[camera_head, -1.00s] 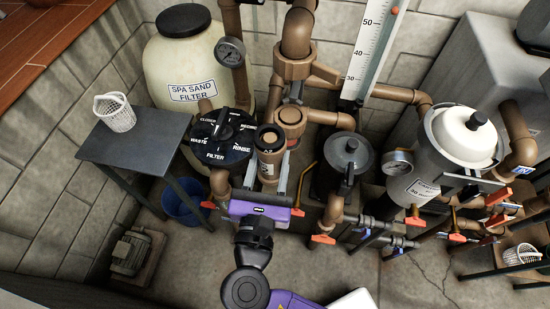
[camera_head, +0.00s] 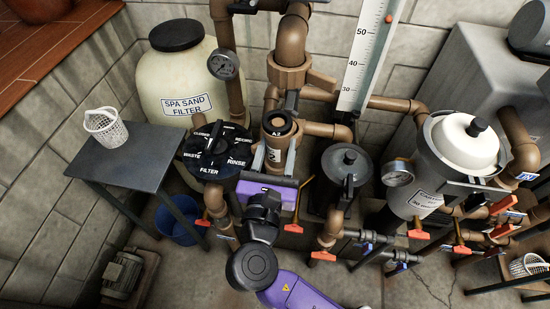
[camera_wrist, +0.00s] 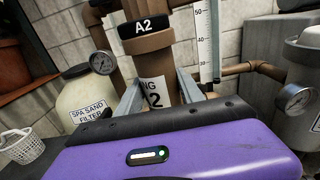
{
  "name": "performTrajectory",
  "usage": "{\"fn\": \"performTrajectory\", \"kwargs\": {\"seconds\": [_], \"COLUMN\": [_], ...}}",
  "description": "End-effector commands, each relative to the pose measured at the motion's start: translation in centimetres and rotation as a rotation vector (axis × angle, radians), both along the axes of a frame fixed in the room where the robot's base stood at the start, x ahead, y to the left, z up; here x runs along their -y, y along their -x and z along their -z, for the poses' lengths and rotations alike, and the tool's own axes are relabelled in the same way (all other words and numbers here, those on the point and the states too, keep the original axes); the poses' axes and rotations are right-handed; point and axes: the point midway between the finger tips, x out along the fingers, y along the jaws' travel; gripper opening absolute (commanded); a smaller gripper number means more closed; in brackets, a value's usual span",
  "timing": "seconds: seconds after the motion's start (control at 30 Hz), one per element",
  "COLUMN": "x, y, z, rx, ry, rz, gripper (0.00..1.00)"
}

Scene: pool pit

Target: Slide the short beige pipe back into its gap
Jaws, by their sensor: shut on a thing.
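The short beige pipe (camera_head: 275,150) stands roughly upright in front of the brown pipework, its dark open top facing up. In the wrist view the pipe (camera_wrist: 149,65) shows a black A2 band and a partly hidden white label. My gripper (camera_head: 277,160) is shut on it, a grey finger on each side; the fingers also show in the wrist view (camera_wrist: 157,92). The gap is not clearly seen: the held pipe covers part of the pipework behind, below the valve with a handle (camera_head: 289,72). Whether the pipe touches it I cannot tell.
A black multiport valve (camera_head: 213,150) is close on the left, with the sand filter (camera_head: 180,80) behind. A dark lidded pump pot (camera_head: 346,165) stands close on the right. A grey table (camera_head: 140,160) holds a white basket (camera_head: 105,127). Red-handled valves (camera_head: 323,256) sit low in front.

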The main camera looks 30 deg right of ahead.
Motion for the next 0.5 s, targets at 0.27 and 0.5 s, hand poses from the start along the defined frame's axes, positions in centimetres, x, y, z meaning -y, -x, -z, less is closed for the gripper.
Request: {"fn": "performTrajectory", "kwargs": {"seconds": [0.27, 0.5], "x": [1.5, 2.4], "y": [-2.0, -3.2], "z": [0.4, 0.5], "rx": [0.004, 0.002], "ry": [0.000, 0.000], "rz": [0.002, 0.001], "gripper": [0.09, 0.09]}}
